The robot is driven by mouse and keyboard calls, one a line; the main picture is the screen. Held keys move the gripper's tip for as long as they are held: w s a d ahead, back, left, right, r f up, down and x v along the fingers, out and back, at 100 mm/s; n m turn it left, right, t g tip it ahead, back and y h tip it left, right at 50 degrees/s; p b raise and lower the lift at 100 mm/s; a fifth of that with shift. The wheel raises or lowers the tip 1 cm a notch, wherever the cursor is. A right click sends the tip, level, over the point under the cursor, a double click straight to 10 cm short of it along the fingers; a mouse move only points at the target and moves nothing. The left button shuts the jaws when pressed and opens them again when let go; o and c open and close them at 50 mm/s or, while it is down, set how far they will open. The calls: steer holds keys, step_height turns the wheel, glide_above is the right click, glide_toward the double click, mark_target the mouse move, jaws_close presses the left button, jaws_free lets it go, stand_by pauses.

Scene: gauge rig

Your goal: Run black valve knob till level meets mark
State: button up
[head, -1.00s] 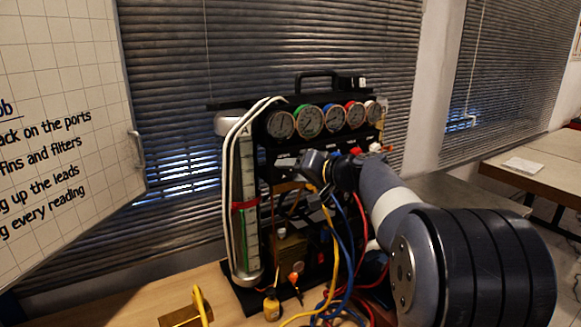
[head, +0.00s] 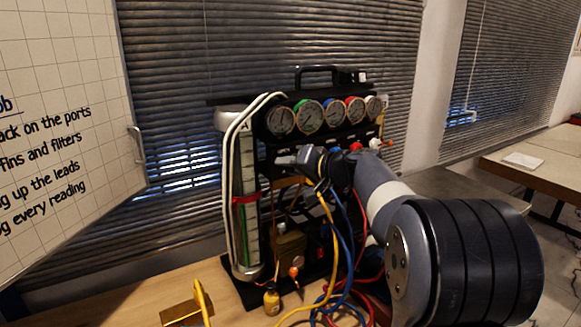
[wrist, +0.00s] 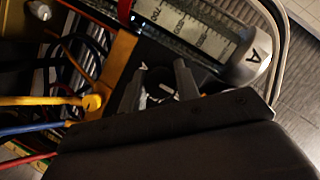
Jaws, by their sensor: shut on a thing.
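The sight tube (head: 250,240) stands upright at the left of the gauge rig, with a red band (head: 245,200) around its middle as the mark. A pale green tint shows below the band in the head view; the exact level is too small to tell. In the wrist view the printed scale (wrist: 190,28) and part of the red band (wrist: 125,12) show. My gripper (wrist: 158,82) is shut on the black valve knob (wrist: 160,92), beside the tube's grey end cap marked A (wrist: 250,60). In the head view my gripper (head: 285,160) reaches in below the gauges, and the knob is hard to make out.
A row of several round gauges (head: 308,117) sits above my gripper. Yellow (head: 331,240), blue and red hoses hang close under my wrist. A whiteboard (head: 60,130) is at left.

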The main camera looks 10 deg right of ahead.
steer(key=shift+f+m+b, duration=0.15)
steer(key=shift+m+b, duration=0.15)
steer(key=shift+b, duration=0.25)
steer(key=shift+f+m+y+b, duration=0.15)
steer(key=shift+m+y+b, duration=0.5)
steer(key=shift+b, duration=0.5)
steer(key=m+t+y+b, duration=0.1)
steer(key=m+y+b, duration=0.1)
steer(key=m+b, duration=0.3)
steer(key=m+t+b, duration=0.1)
steer(key=m, duration=0.1)
steer(key=m+t+y+b, duration=0.1)
steer(key=m+b, duration=0.1)
steer(key=m, duration=0.1)
steer(key=m+t+b, duration=0.1)
steer(key=m, duration=0.1)
steer(key=m+t+b, duration=0.1)
steer(key=m, duration=0.2)
steer(key=shift+h+b, duration=0.25)
steer(key=shift+b, duration=0.15)
steer(key=shift+r+m, duration=0.25)
steer(key=o, duration=1)
steer(key=shift+c, duration=0.2)
steer(key=shift+d, duration=0.1)
